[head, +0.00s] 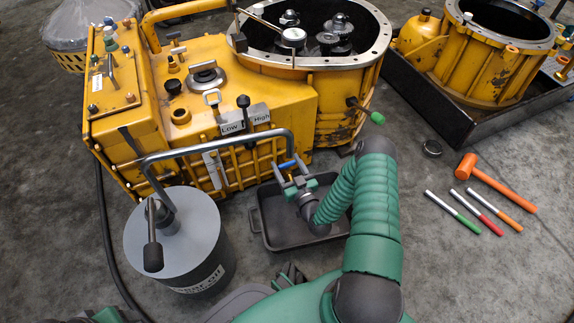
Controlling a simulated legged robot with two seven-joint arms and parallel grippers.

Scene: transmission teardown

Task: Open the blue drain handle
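The blue drain handle (287,164) is a small bar low on the front of the yellow transmission housing (245,95), above a black drain tray (257,222). My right gripper (289,168) is right at the handle, with its two fingers apart and pointing at the housing. The handle shows between and just beyond the fingertips. I cannot tell whether the fingers touch it. The handle looks roughly level across the view. My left gripper is not in view.
A grey oil drum (180,240) with a bent metal pipe (225,140) arching toward the housing stands left of the tray. An orange mallet (495,182) and several coloured-handled tools (478,212) lie on the right floor. A second yellow casing (480,65) sits in a black tray behind them.

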